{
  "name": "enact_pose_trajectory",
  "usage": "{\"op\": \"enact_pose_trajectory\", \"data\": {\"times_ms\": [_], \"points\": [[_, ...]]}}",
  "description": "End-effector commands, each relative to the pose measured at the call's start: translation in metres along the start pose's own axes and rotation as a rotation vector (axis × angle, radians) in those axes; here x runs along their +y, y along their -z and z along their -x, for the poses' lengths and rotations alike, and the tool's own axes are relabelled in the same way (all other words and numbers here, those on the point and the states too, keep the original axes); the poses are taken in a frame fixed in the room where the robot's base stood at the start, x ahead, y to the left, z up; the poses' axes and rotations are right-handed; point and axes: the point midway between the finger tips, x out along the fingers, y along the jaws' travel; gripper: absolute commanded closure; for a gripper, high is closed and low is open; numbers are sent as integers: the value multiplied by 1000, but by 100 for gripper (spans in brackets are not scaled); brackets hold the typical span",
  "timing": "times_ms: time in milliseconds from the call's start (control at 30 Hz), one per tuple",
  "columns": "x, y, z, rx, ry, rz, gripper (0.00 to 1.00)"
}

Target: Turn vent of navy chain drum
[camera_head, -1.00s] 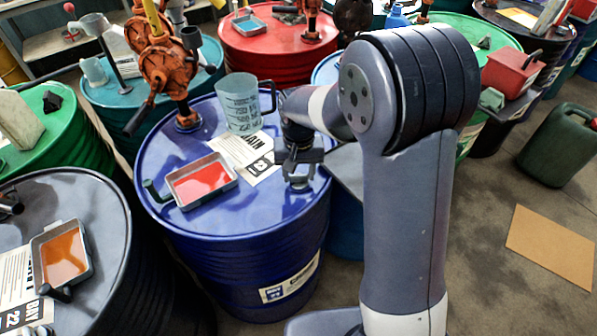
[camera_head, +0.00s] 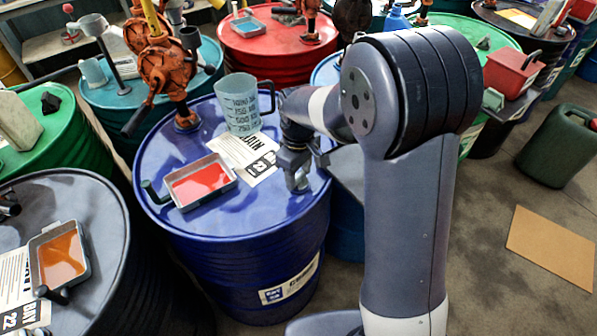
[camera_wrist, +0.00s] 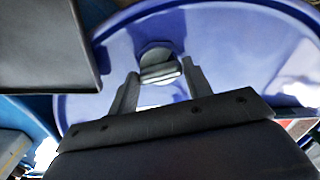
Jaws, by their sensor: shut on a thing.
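The navy drum (camera_head: 240,225) stands in the middle of the head view, its blue lid facing up. My gripper (camera_head: 299,182) points down at the right part of that lid. In the wrist view, the vent (camera_wrist: 160,66) is a round dark cap with a raised bar on the blue lid (camera_wrist: 225,35). The two fingers of my gripper (camera_wrist: 158,85) stand on either side of the vent and are shut on it. In the head view the gripper hides the vent.
On the same lid are a tray of red liquid (camera_head: 199,182), a clear measuring jug (camera_head: 241,103), a printed sheet (camera_head: 235,150) and an orange pump (camera_head: 160,70). A black drum (camera_head: 100,215) stands close at left. Floor shows at right, with a cardboard sheet (camera_head: 550,247).

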Motion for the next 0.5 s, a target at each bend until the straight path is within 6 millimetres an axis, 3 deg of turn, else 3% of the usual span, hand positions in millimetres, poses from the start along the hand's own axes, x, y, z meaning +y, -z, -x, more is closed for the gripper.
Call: {"op": "enact_pose_trajectory", "data": {"times_ms": [500], "points": [[1,1,1,4,-2,84,76]]}}
